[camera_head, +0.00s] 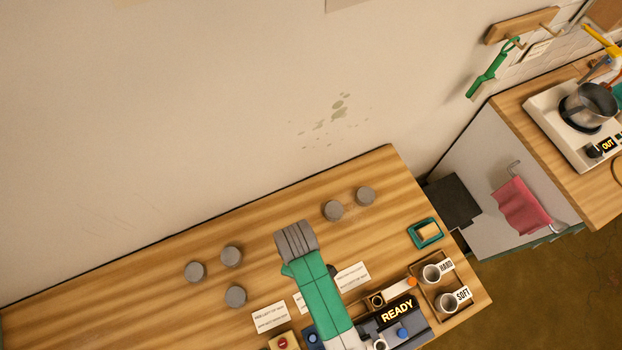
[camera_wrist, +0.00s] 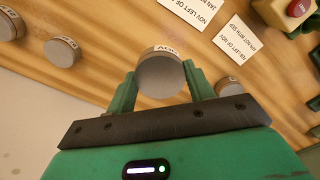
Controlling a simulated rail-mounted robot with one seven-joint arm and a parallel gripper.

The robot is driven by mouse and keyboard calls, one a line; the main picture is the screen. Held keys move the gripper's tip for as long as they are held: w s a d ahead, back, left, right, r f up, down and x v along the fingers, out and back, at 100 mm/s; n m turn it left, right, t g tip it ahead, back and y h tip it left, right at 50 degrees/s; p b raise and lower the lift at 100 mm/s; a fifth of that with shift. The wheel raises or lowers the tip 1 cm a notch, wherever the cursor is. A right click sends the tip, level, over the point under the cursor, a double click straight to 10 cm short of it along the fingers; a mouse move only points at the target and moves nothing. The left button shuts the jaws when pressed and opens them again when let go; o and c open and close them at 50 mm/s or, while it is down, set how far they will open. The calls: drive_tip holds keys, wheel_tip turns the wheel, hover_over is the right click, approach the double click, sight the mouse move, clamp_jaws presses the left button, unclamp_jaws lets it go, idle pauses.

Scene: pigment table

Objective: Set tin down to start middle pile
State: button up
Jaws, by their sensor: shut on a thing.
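My gripper (camera_wrist: 160,72) is shut on a round grey tin (camera_wrist: 161,77) with a pale rim label that seems to read NOV. The tin is between the two green fingers. It looks larger than the other tins; I cannot tell whether it touches the table. In the head view my arm hides the held tin. There, two tins (camera_head: 333,211) (camera_head: 365,196) stand at the right. Three more tins (camera_head: 195,272) (camera_head: 231,257) (camera_head: 236,297) stand at the left. In the wrist view two tins (camera_wrist: 62,50) (camera_wrist: 8,24) show left, and another (camera_wrist: 228,86) is partly behind the right finger.
White cards with printed rules (camera_head: 270,317) (camera_head: 352,277) lie on the wooden table (camera_head: 130,285) near its front. A READY display (camera_head: 397,311), a tray with cups marked HARD and SOFT (camera_head: 447,285) and a teal dish (camera_head: 426,233) stand right. The table's back is clear.

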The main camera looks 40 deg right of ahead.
drive_tip(key=shift+f, duration=0.15)
drive_tip(key=f, duration=0.5)
drive_tip(key=shift+a+f+b, duration=0.3)
drive_tip(key=shift+f+b, duration=0.05)
drive_tip(key=shift+f, duration=2.1)
drive_tip(key=shift+f+b, duration=0.2)
drive_tip(key=shift+b, duration=0.15)
drive_tip(key=o, duration=1)
drive_tip(key=shift+r, duration=0.1)
